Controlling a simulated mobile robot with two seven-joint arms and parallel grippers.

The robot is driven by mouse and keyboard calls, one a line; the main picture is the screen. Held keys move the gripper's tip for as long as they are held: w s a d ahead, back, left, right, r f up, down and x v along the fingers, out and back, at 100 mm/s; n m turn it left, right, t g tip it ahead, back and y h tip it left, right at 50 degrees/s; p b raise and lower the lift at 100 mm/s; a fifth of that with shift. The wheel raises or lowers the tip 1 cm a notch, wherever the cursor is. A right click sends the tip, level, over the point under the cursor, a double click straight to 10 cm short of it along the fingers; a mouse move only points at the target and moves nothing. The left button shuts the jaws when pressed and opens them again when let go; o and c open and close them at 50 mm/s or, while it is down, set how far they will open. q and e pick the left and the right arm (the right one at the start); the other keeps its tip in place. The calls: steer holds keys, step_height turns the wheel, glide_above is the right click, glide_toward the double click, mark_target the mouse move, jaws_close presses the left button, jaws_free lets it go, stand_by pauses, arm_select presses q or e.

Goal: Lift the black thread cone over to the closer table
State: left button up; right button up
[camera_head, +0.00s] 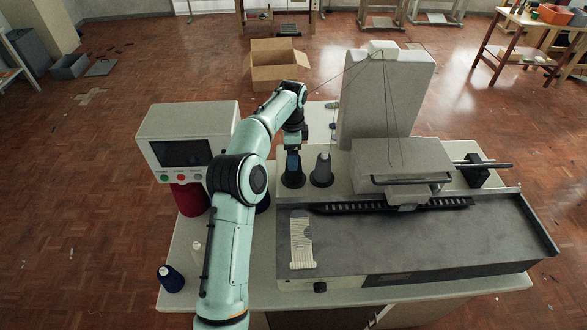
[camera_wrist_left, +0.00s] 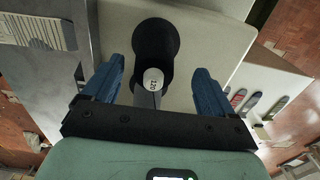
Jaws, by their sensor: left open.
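The black thread cone (camera_head: 293,181) stands upright on the pale top of the machine table (camera_head: 245,285), left of the sewing machine. Its top is hidden by my gripper in the head view. In the left wrist view the cone (camera_wrist_left: 156,40) shows from above, with a pale tip marked 120. My left gripper (camera_head: 293,160) points down over it. Its blue fingers (camera_wrist_left: 157,76) are open, one on each side of the cone's tip, with gaps on both sides. My right gripper is not in view.
A dark grey cone (camera_head: 322,171) stands close right of the gripper. A red cone (camera_head: 190,199) and a control box (camera_head: 187,135) are left; a navy cone (camera_head: 170,279) is front left. The machine bed (camera_head: 420,240) fills the right. Another table (camera_head: 525,18) stands far right.

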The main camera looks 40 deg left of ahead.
arm_select(q)
steer(key=f, duration=0.3)
steer(key=shift+s+d+f, duration=0.15)
steer(key=shift+d+f, duration=0.25)
steer(key=shift+f, duration=0.55)
steer(key=c, duration=1.2)
steer(key=shift+r, duration=0.1)
step_height(320, 180, up, 11)
steer(key=shift+r, duration=0.1)
